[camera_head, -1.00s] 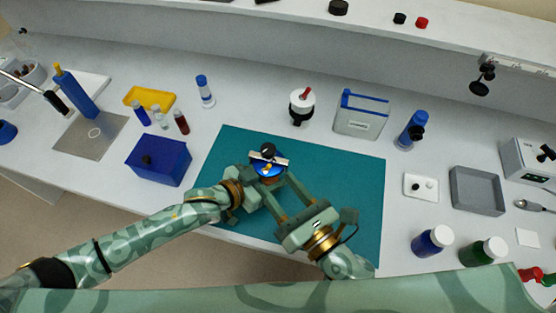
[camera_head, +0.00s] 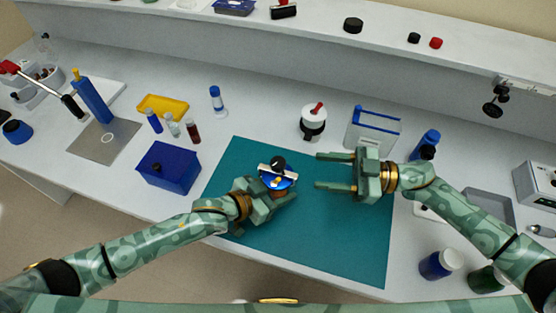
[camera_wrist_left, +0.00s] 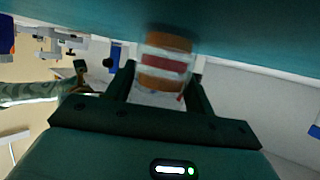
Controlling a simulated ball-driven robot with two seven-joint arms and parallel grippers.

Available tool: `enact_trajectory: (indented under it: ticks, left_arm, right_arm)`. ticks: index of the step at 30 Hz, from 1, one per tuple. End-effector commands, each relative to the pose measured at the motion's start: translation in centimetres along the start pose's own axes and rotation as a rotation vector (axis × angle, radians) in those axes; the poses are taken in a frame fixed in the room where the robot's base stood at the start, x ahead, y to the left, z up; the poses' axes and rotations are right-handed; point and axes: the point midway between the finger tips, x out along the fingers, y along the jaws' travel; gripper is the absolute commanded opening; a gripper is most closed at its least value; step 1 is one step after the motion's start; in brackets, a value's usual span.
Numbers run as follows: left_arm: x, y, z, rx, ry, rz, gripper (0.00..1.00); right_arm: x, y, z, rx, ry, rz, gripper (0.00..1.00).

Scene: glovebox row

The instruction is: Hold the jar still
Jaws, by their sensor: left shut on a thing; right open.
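The jar (camera_wrist_left: 165,62) shows between the two fingers of my left gripper (camera_head: 276,196) in the left wrist view. It has orange-brown bands and a red band. In the head view its blue top (camera_head: 270,183) shows above the teal mat, with a pale bar and a black knob (camera_head: 278,163) over it. My left gripper is shut on the jar and hides most of its body from the head camera. My right gripper (camera_head: 318,170) is open and empty, to the right of the jar, its fingers pointing left towards it and apart from it.
The teal mat (camera_head: 340,235) is mostly clear. A blue box (camera_head: 168,167) stands to its left. A white pot with a red handle (camera_head: 313,120) and a blue-and-clear container (camera_head: 372,128) stand behind it. Blue-bodied bottle (camera_head: 440,264) is at the right front.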

Motion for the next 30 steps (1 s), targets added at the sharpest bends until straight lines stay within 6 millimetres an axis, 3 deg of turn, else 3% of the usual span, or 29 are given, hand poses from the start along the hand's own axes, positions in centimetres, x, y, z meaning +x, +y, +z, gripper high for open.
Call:
enact_trajectory:
  ticks: [5, 21, 30]
  left_arm:
    - [0.0, 0.0, 0.0, -0.001, 0.001, 0.000, 0.19]
    - [0.0, 0.0, 0.0, -0.001, 0.000, 0.000, 0.19]
    - [0.0, 0.0, 0.0, 0.000, 0.000, 0.000, 0.19]
  right_arm:
    - [-0.6, 0.8, -0.3, 0.116, -0.012, -0.011, 0.51]
    - [9.5, 0.8, -0.2, 0.122, -0.011, -0.010, 0.51]
    - [11.0, 0.7, -0.1, 0.121, -0.013, -0.009, 0.51]
